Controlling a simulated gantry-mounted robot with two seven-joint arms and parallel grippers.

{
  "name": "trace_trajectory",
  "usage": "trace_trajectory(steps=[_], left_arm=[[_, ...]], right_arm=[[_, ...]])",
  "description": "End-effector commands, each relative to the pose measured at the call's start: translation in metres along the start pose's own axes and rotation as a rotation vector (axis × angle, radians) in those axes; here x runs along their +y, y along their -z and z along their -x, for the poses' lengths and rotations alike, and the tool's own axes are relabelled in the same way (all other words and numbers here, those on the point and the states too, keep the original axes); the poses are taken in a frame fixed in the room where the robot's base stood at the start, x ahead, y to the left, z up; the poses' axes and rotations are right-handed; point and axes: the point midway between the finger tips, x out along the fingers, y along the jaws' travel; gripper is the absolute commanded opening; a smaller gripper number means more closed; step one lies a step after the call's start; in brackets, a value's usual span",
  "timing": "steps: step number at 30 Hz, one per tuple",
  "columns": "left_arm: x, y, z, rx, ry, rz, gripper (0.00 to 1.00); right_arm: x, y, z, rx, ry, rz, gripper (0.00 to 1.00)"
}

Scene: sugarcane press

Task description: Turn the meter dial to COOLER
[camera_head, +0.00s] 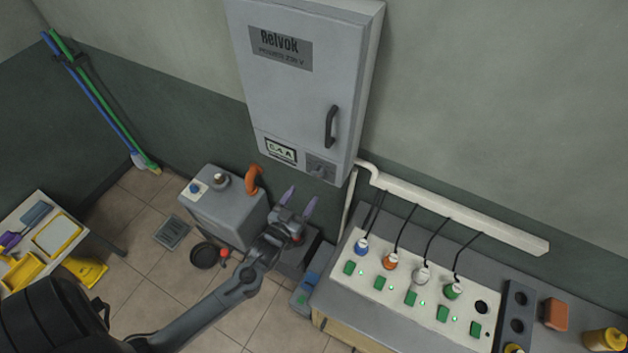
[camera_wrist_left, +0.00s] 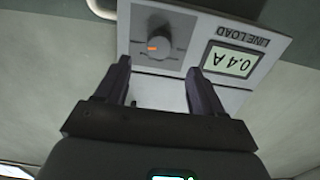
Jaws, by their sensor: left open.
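The meter dial (camera_head: 320,167) is a dark round knob at the lower right of the grey wall cabinet (camera_head: 290,80). In the left wrist view the knob (camera_wrist_left: 158,47) appears upside down with an orange mark on it; the labels around it are too small to read. The display beside it (camera_wrist_left: 229,61) reads 0.4 A under LINE LOAD. My left gripper (camera_head: 299,201) is open and empty, below the dial in the head view. In the left wrist view its fingers (camera_wrist_left: 158,66) straddle the space before the dial, apart from the knob. My right gripper is not in view.
A bench at right carries a white socket panel (camera_head: 399,301) with several plugs, cords and green switches. A grey machine (camera_head: 222,207) with an orange handle (camera_head: 254,180) stands left of the gripper. The cabinet's door handle (camera_head: 331,127) sticks out above the dial.

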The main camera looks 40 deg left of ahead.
Motion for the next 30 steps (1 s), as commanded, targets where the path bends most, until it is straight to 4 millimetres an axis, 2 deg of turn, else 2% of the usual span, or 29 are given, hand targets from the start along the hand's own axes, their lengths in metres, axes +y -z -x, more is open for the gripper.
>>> trace_trajectory(steps=[9, 15, 21, 29, 30], left_arm=[[0.000, 0.003, -0.053, 0.002, 0.000, -0.001, 0.68], [0.000, 0.002, -0.075, 0.001, 0.000, 0.000, 0.68], [0.000, 0.001, -0.083, 0.000, -0.001, 0.000, 0.68], [0.000, 0.001, -0.084, 0.000, -0.001, 0.000, 0.68], [0.000, 0.001, -0.084, 0.000, -0.001, 0.000, 0.64]], right_arm=[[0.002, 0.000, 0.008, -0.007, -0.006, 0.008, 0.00], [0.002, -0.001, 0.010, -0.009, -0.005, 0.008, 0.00], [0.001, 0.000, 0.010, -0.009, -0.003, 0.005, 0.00], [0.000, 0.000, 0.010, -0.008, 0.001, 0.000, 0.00], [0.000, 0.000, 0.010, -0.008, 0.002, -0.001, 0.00]])
